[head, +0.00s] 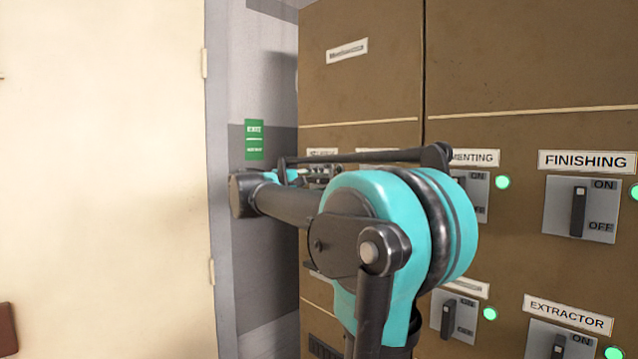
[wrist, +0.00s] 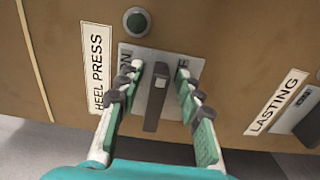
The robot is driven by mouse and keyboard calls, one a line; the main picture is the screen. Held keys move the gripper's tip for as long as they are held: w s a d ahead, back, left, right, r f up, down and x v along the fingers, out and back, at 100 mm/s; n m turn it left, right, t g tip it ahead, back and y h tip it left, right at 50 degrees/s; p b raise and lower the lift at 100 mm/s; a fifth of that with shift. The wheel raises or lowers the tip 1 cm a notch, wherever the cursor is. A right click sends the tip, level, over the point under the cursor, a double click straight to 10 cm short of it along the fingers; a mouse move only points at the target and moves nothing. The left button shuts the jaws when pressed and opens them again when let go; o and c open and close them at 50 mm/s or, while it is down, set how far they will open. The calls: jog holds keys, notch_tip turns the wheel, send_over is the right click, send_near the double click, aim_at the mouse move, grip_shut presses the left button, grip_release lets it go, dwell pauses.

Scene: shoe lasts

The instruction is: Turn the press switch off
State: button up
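The heel press switch is in the wrist view: a grey plate (wrist: 128,48) with a dark lever (wrist: 157,98) in its middle. ON is printed toward the left of the plate; a partly covered F shows toward the right. The HEEL PRESS label (wrist: 96,68) is left of the plate. A dull dark green lamp (wrist: 137,21) sits above it in this view. My gripper (wrist: 173,78) is open, one finger on each side of the lever, with visible gaps to it. I cannot tell which position the lever is in. In the head view my arm mostly hides this switch.
The LASTING switch and label (wrist: 277,102) are at right in the wrist view. In the head view, the FINISHING switch (head: 580,208) and EXTRACTOR switch (head: 558,342) are on the brown cabinet (head: 520,60), with bright green lamps. A pale door (head: 100,150) is at left.

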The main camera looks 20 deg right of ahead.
jog(key=v, duration=1.2)
dwell(0.3)
jog(key=s+d+f+g+y, duration=0.1)
jog(key=s+f+y, duration=0.2)
jog(key=f, duration=0.8)
jog(key=s+d+f+m+g+y, duration=0.1)
jog(key=s+f+y, duration=0.2)
jog(key=f, duration=0.9)
jog(key=s+d+f+g+y, duration=0.1)
jog(key=s+f+y, duration=0.2)
jog(key=f, duration=0.8)
jog(key=s+a+f+m+y, duration=0.1)
jog(key=s+a+f+y, duration=0.1)
jog(key=f, duration=0.4)
jog(key=s+a+f+m+y, duration=0.1)
jog(key=s+a+f+y, duration=0.2)
jog(key=s+a+f, duration=0.2)
jog(key=s+a+f+t+y, duration=0.1)
jog(key=s+a+f+y, duration=0.2)
jog(key=s+f, duration=0.2)
notch_tip(320, 180, down, 3)
jog(key=shift+a+r+m, duration=0.1)
jog(key=shift+a+m, duration=0.15)
jog(key=shift+m, duration=0.15)
